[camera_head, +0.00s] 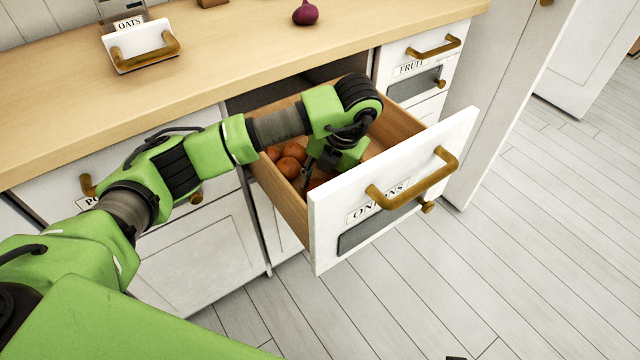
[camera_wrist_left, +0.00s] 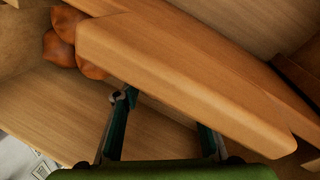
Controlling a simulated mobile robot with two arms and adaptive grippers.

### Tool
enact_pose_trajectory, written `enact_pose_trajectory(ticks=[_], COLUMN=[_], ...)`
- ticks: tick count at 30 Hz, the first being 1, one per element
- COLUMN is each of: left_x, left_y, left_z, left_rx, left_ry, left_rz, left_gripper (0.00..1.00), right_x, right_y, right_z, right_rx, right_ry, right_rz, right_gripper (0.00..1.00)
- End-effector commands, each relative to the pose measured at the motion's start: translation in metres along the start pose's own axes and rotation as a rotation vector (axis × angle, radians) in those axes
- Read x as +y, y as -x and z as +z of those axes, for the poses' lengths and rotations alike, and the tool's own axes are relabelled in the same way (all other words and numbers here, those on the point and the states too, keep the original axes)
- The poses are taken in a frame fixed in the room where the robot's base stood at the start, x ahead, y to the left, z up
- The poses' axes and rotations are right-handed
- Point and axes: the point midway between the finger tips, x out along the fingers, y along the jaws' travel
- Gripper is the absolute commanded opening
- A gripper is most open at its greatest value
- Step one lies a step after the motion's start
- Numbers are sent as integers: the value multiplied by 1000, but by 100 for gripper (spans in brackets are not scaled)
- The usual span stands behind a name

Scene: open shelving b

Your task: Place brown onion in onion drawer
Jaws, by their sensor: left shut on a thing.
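The onion drawer (camera_head: 390,195) is pulled open and carries an ONIONS label on its white front. Several brown onions (camera_head: 290,152) lie inside at its left; some also show at the top left of the left wrist view (camera_wrist_left: 74,50). My left gripper (camera_head: 318,178) reaches down into the drawer, just right of these onions. A patch of brown onion (camera_head: 317,184) shows at its fingers. In the left wrist view the fingers stand apart and a wooden drawer edge (camera_wrist_left: 190,85) covers what is between their tips. My right gripper is not in view.
A purple onion (camera_head: 305,13) sits on the wooden counter (camera_head: 230,55) behind the drawer. An OATS dispenser (camera_head: 140,42) stands at the counter's left. The FRUIT drawer (camera_head: 425,62) is closed at the right. The floor in front is clear.

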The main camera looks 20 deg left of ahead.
Motion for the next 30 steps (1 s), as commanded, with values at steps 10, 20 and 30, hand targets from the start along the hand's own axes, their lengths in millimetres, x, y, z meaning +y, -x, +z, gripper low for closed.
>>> enact_pose_trajectory(ticks=[10, 20, 30], left_x=[0, 1, 2], left_y=[0, 22, 88], left_z=[0, 2, 2], left_rx=[0, -5, -5], left_ry=[1, 0, 1], left_rz=[0, -1, 2], left_gripper=[55, 55, 55], right_x=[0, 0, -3], right_y=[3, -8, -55], right_z=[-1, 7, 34], right_rx=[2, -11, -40], right_ry=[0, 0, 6], right_rz=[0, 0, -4], right_gripper=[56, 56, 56])
